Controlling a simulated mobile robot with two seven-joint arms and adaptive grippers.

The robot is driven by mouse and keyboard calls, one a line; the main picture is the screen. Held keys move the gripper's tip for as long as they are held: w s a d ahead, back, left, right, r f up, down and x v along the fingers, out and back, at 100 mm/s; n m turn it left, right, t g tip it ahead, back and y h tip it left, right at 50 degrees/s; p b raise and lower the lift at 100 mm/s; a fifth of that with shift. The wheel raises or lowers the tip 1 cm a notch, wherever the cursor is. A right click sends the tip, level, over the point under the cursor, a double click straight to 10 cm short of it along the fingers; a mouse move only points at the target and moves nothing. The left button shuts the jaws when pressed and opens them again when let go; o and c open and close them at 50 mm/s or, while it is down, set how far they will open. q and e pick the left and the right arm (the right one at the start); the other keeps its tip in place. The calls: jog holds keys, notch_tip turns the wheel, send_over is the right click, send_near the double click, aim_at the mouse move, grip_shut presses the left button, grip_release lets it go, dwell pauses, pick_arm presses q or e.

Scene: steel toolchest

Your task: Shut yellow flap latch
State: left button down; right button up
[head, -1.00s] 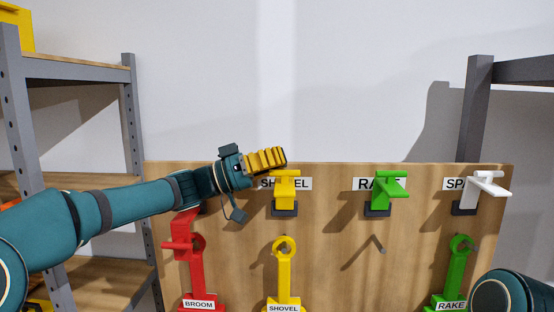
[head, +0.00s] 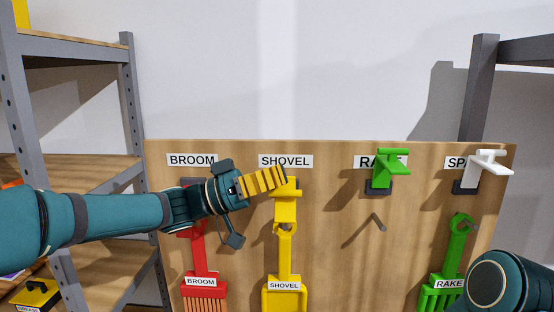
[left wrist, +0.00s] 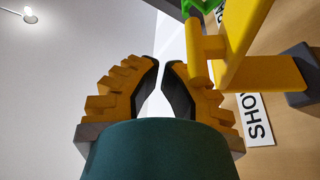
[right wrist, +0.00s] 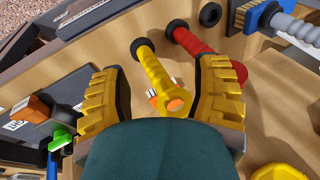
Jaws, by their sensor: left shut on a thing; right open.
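The yellow flap latch (head: 286,207) is on the wooden board below the SHOVEL label, above the yellow shovel (head: 284,255). Its flap sits lower, out from the board; its exact angle is hard to tell. My left gripper (head: 283,178) is at the latch's top, fingers drawn together. In the left wrist view the latch's bar (left wrist: 195,60) lies beside the outside of the right finger of my left gripper (left wrist: 161,70), seemingly touching; nothing shows between the fingers. In the right wrist view my right gripper (right wrist: 160,80) is open, with a yellow handle (right wrist: 155,75) beyond its fingers.
Beside it are a green latch (head: 385,165) and a white latch (head: 487,165), both raised. A red broom (head: 203,285) and a green rake (head: 455,255) hang on the board (head: 340,275). A steel shelf (head: 125,90) stands left. Several tools lie below my right gripper.

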pick_arm(q)
notch_tip(320, 180, down, 11)
jog(key=s+m+b, duration=0.1)
jog(key=m+b, duration=0.1)
jog(key=b, duration=0.2)
jog(key=shift+s+a+r+g, duration=0.15)
jog(key=shift+s+r+g, duration=0.05)
jog(key=shift+s+g, duration=0.2)
dwell(0.5)
